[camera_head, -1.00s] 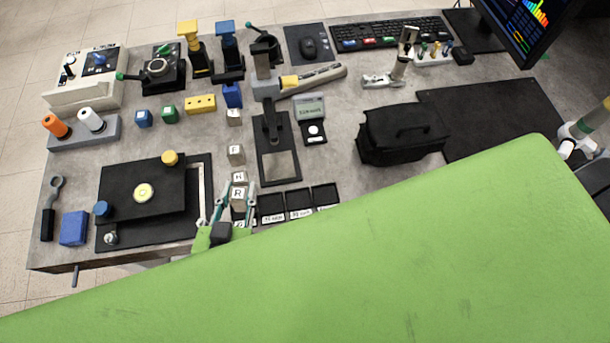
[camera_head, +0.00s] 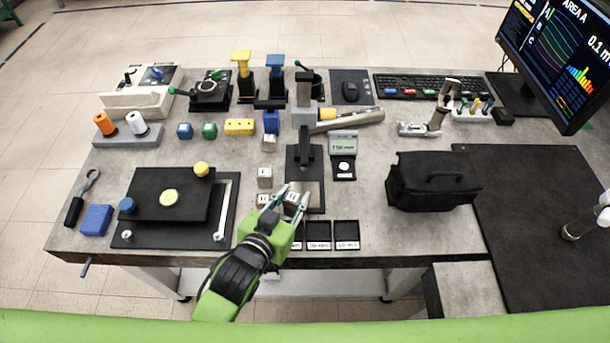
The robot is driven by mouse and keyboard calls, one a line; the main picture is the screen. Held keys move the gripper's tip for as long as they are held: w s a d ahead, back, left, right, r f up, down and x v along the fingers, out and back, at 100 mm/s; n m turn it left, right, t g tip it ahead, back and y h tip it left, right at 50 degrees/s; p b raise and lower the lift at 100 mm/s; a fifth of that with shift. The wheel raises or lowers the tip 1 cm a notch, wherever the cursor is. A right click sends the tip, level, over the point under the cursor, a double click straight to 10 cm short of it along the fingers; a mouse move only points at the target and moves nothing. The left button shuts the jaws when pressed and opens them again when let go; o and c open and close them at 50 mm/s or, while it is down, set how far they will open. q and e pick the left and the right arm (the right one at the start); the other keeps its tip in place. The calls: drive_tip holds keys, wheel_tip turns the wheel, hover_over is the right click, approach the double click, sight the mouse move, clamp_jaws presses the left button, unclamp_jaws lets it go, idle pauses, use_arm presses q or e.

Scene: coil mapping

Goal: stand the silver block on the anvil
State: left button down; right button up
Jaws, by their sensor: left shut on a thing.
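My left gripper (camera_head: 290,196) reaches in from below at the bench's front middle. It is shut on a small silver block (camera_head: 292,198), whose top shows a dark mark. The block is just in front of the press and overlaps the near left part of its base in the picture; I cannot tell whether it touches anything below. The anvil, a grey square plate (camera_head: 314,194) on the black press base, is partly hidden by the gripper and block. Other silver blocks stand to the left: one lettered block (camera_head: 264,177), one behind it (camera_head: 269,143), and one by the fingers (camera_head: 263,200).
The press head and lever (camera_head: 304,150) rise behind the anvil. Small black trays (camera_head: 346,230) lie in front, and a scale (camera_head: 344,167) is at the right. A black bag (camera_head: 432,180) stands farther right. A black plate fixture (camera_head: 170,195) occupies the left.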

use_arm(q)
drive_tip(key=w, duration=0.1)
drive_tip(key=w+d, duration=0.1)
drive_tip(key=w, duration=0.1)
drive_tip(key=shift+w+d, duration=0.15)
drive_tip(key=shift+d, duration=0.05)
drive_tip(key=shift+w+d+r+p, duration=0.1)
drive_tip(key=shift+w+r+p, duration=0.05)
drive_tip(key=shift+w+p, duration=0.2)
drive_tip(key=shift+w+d+r+p, duration=0.1)
drive_tip(key=shift+w+d+p, duration=0.15)
drive_tip(key=shift+w, duration=0.4)
drive_tip(key=shift+w+d+p, duration=0.15)
drive_tip(key=shift+w+d, duration=0.2)
drive_tip(key=shift+w, duration=0.25)
drive_tip(key=shift+s+f, duration=0.1)
drive_tip(key=shift+f, duration=0.85)
drive_tip(key=shift+a, duration=0.1)
use_arm(e)
drive_tip(key=shift+s+d+r, duration=0.15)
drive_tip(key=shift+r, duration=0.35)
drive_tip(key=shift+s+d+r, duration=0.15)
drive_tip(key=shift+r, duration=0.35)
